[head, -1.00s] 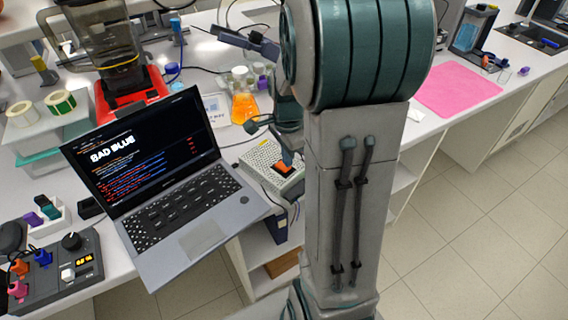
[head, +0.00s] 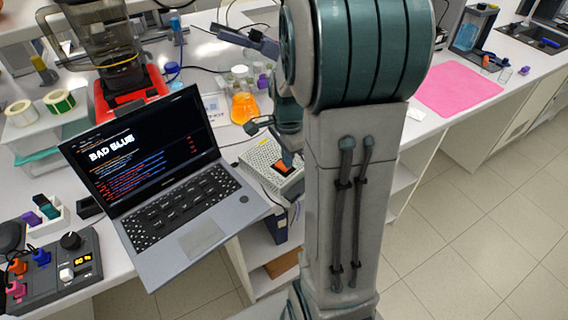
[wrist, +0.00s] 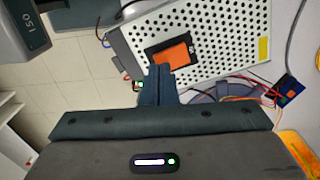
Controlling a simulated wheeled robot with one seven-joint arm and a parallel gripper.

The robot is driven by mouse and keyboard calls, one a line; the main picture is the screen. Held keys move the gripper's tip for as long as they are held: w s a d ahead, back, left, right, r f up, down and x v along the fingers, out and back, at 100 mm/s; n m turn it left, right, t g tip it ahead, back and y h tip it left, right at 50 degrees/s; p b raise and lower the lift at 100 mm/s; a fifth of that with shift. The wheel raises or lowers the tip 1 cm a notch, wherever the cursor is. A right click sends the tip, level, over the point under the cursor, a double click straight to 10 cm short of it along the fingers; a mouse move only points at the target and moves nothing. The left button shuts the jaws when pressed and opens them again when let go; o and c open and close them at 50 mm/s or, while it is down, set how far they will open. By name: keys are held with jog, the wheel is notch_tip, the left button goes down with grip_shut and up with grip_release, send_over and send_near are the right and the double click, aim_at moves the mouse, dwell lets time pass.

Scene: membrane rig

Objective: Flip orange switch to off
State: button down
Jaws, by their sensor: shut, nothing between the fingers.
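The orange switch (wrist: 171,55) is a rocker in a dark frame on a white perforated metal box in the wrist view. In the head view the orange switch (head: 284,167) shows on the box (head: 262,154) at the bench's front edge, partly behind my arm. My gripper (wrist: 157,72) is shut and empty, its fingertips right at the near edge of the switch. I cannot tell whether they touch it. In the head view my gripper (head: 289,159) is just over the switch, mostly hidden by my arm.
A laptop (head: 165,185) stands left of the box, close to it. A flask of orange liquid (head: 244,108) and small vials stand behind the box. Cables and a small circuit board (wrist: 289,89) lie beside the box. A pink mat (head: 457,90) lies on the right bench.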

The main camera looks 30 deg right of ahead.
jog(key=shift+f+b, duration=0.45)
jog(key=shift+f, duration=0.15)
jog(key=shift+r, duration=0.1)
jog(key=shift+r+p, duration=2.8)
jog(key=shift+r, duration=0.7)
jog(key=shift+f, duration=0.1)
jog(key=s+a+r+n+t, duration=0.3)
jog(key=s+a+r+n, duration=0.7)
jog(key=n, duration=0.7)
jog(key=s+a, duration=0.1)
jog(key=s, duration=0.1)
jog(key=shift+s+a+n+t, duration=0.2)
jog(key=shift+s+n+t, duration=0.15)
jog(key=shift+n+t, duration=0.05)
